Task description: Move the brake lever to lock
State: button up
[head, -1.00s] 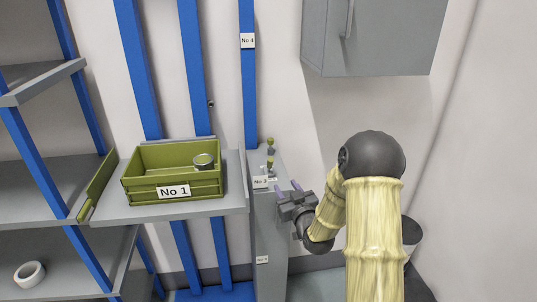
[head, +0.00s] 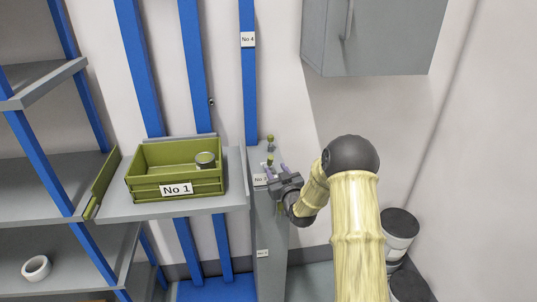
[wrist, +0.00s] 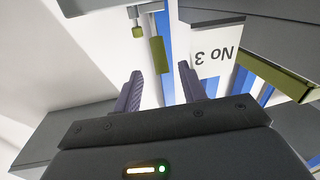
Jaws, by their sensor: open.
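A narrow grey cabinet (head: 270,235) stands right of the shelf, with a label reading No 3 in the wrist view (wrist: 215,53). Small green-tipped levers or knobs (head: 270,139) stand on its top. The wrist view shows a green cylindrical handle (wrist: 158,55) and a smaller green knob (wrist: 138,31). I cannot tell which is the brake lever. My gripper (head: 277,170) is open and empty at the cabinet's top front. In the wrist view, the green handle appears between and just beyond my fingertips (wrist: 160,72); contact is not clear.
A green crate (head: 176,189) labelled No 1, holding a can (head: 205,159), sits on the shelf left of the cabinet. A grey wall cabinet (head: 375,40) hangs above right. A tape roll (head: 36,268) lies at lower left.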

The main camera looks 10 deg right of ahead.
aim_at(270, 162)
jog(key=w+p, duration=0.1)
jog(key=w, duration=0.2)
jog(key=w+a+p, duration=0.1)
jog(key=w, duration=0.1)
jog(key=w+p, duration=0.1)
jog(key=w, duration=0.2)
jog(key=shift+w+a+p, duration=0.25)
jog(key=shift+w+p, duration=0.05)
jog(key=shift+w, duration=0.05)
grip_shut()
